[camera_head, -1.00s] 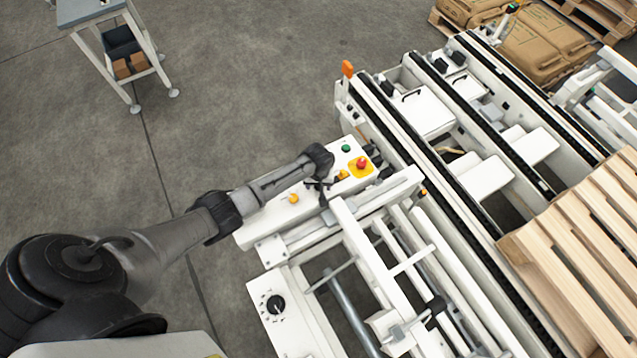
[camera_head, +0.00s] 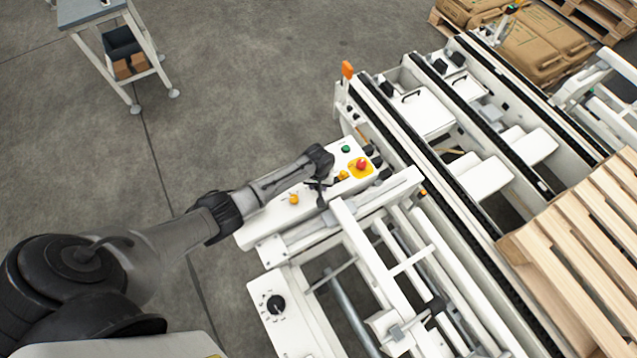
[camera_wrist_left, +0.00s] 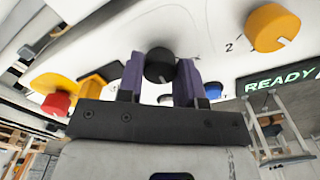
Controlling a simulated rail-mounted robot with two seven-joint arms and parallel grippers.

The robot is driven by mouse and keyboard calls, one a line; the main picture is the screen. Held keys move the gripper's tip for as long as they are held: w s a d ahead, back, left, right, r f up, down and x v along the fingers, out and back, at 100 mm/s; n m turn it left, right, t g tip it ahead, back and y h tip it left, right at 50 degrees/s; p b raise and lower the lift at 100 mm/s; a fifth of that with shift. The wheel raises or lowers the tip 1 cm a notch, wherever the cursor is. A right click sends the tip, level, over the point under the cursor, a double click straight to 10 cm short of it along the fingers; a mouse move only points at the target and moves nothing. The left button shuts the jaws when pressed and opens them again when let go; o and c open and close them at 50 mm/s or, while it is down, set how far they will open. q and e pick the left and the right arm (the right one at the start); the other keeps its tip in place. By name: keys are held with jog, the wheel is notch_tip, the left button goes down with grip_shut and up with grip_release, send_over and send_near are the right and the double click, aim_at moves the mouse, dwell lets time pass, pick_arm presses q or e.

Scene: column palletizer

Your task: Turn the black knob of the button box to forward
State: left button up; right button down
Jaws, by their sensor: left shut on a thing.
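The white button box (camera_head: 262,226) lies along the side of the conveyor frame. It carries a green button (camera_head: 346,149), a red mushroom button (camera_head: 361,163) on a yellow plate and yellow knobs, one of them at the near end (camera_head: 293,198). My left gripper (camera_head: 322,187) is over the middle of the box. In the left wrist view the black knob (camera_wrist_left: 159,63) sits between the two purple fingers of my left gripper (camera_wrist_left: 160,78), which is shut on it. The knob's pointer direction cannot be read. In the head view the gripper hides this knob. My right gripper is not in view.
Another white panel (camera_head: 261,290) with a black dial (camera_head: 275,304) stands nearer to me. Conveyor rails and a wooden pallet (camera_head: 580,250) fill the right. A small table (camera_head: 92,10) stands at the upper left. The floor left of the box is clear. A READY display (camera_wrist_left: 275,80) shows in the wrist view.

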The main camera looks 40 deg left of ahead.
pick_arm(q)
jog(key=m+p, duration=0.2)
jog(key=m, duration=0.5)
jog(key=shift+p, duration=0.3)
jog(key=shift+m, duration=0.5)
jog(key=o, duration=0.9)
jog(key=shift+o, duration=0.2)
